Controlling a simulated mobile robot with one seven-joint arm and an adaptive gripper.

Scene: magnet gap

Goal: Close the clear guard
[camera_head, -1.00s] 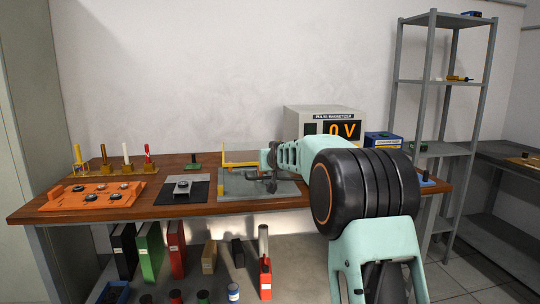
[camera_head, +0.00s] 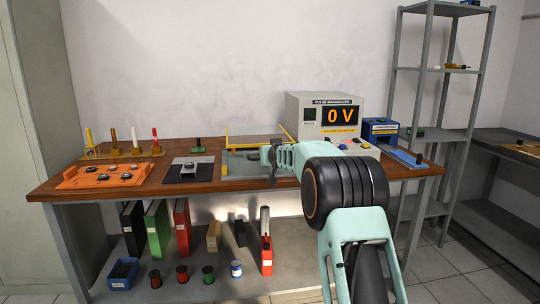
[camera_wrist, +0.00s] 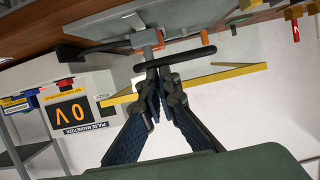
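The clear guard (camera_head: 245,136) shows as yellow edges above a grey base plate (camera_head: 232,183) on the bench; its clear panel is hard to make out. In the wrist view, yellow guard edges (camera_wrist: 232,73) run on both sides behind my fingers. My gripper (camera_wrist: 157,70) has its fingertips together, next to a dark rounded bar (camera_wrist: 188,56) that crosses at the tips. I cannot tell whether the bar is touched or gripped. In the head view my gripper (camera_head: 273,160) is at the guard's front, and my arm hides part of the base.
The pulse magnetizer (camera_head: 323,120), reading 0 V, stands behind to the right, with a blue box (camera_head: 380,131) beside it. A dark plate with a grey block (camera_head: 189,169) and an orange tray (camera_head: 104,176) lie to the left. Bench space between these is narrow.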

